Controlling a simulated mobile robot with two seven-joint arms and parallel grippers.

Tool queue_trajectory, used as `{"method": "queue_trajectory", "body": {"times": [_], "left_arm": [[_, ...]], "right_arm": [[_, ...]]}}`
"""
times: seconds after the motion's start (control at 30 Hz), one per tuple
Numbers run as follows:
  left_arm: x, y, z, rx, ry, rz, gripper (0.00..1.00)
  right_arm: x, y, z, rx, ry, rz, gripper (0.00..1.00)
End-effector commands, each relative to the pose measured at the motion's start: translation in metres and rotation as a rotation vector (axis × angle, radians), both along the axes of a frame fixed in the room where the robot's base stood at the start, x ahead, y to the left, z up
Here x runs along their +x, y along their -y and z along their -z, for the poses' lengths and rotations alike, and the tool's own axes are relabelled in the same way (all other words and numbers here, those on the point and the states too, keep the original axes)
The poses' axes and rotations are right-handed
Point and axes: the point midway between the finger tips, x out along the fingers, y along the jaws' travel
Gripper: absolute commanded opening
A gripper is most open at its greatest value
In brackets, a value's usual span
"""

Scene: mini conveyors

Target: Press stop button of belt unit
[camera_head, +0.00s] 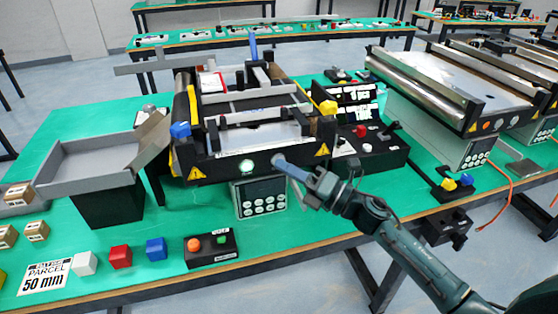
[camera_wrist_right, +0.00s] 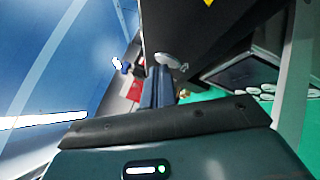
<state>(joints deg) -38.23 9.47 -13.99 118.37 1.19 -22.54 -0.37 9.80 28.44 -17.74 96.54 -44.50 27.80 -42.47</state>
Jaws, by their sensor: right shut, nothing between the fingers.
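The belt unit (camera_head: 225,168) stands in the middle of the green table. Its black front panel carries a lit green-white button (camera_head: 248,165). My right gripper (camera_head: 282,163) is shut and empty, its tip at the panel just right of that button. In the right wrist view the shut fingers (camera_wrist_right: 160,88) point at a round silvery button (camera_wrist_right: 171,61) on the black panel. The tip looks very close to it; I cannot tell whether they touch. The button's label is not readable. My left gripper is out of view.
A keypad box (camera_head: 259,196) sits below the panel. A small box (camera_head: 211,249) with orange and green buttons lies at the front, beside blue (camera_head: 156,248), red (camera_head: 121,257) and white cubes. A grey tray (camera_head: 85,189) stands left. A black box with a red button (camera_head: 361,131) is right.

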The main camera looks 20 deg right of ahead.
Motion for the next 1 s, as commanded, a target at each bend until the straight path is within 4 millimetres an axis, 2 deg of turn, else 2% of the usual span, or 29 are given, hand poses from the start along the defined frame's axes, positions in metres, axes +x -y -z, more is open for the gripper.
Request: {"method": "queue_trajectory", "body": {"times": [0.47,0.8,1.0], "left_arm": [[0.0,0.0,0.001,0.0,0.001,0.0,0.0],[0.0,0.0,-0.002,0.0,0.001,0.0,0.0],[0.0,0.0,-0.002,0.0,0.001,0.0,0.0]], "right_arm": [[0.002,0.0,0.0,0.001,0.0,0.002,0.0],[-0.012,0.001,0.0,0.001,-0.001,0.001,0.0],[-0.014,0.001,0.0,0.0,0.0,0.001,0.0]]}}
